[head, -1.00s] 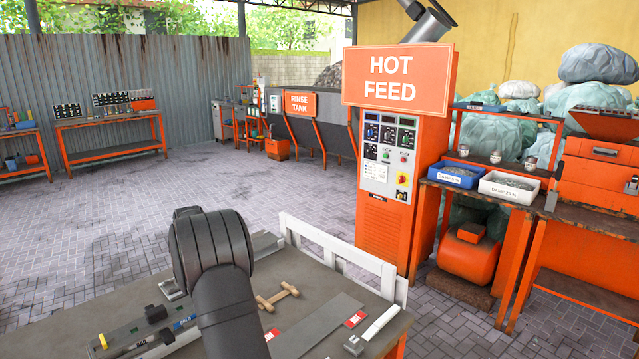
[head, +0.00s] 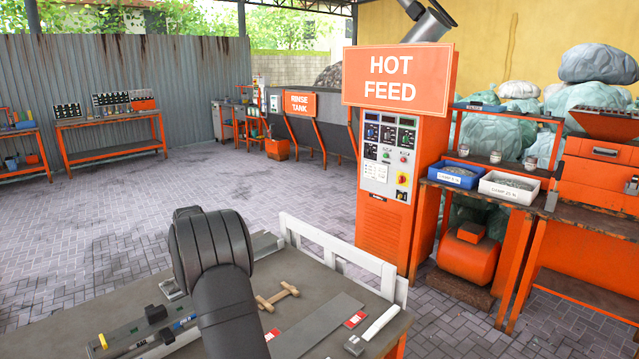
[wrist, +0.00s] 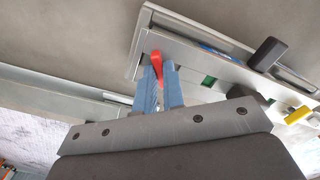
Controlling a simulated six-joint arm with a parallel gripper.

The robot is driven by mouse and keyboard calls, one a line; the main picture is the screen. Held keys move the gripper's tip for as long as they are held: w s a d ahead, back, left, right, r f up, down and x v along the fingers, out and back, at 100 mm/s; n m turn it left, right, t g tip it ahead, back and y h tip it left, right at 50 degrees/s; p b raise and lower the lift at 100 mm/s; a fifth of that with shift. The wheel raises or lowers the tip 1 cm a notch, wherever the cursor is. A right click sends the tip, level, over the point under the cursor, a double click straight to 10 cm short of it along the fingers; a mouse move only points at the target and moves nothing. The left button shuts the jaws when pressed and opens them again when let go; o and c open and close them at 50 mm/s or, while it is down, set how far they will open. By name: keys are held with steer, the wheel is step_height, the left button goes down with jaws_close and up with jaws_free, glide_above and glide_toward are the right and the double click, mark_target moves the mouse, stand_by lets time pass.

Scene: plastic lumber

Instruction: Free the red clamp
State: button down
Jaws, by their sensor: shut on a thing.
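The red clamp (wrist: 156,60) shows in the wrist view as a small red piece at the tips of my gripper. My gripper (wrist: 160,84) has two blue fingers close together, shut on the red clamp. The clamp is beside a grey metal rail fixture (wrist: 200,60) on the bench; I cannot tell whether it still touches it. The clamp's lower part is hidden between the fingers. In the head view my dark arm covers the gripper and the clamp.
On the bench (head: 240,335) lie a wooden-handled tool (head: 278,297), a flat grey plate (head: 318,325) and a white-handled tool (head: 380,323). A white rail (head: 335,250) stands along its back edge. In the wrist view, a black knob (wrist: 267,54) and a yellow piece (wrist: 298,115) sit on the fixture.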

steer(key=shift+n, duration=1.3)
steer(key=n, duration=0.3)
steer(key=shift+n, duration=0.9)
steer(key=n, duration=0.4)
steer(key=c, duration=1.4)
jaws_free()
steer(key=shift+o, duration=0.2)
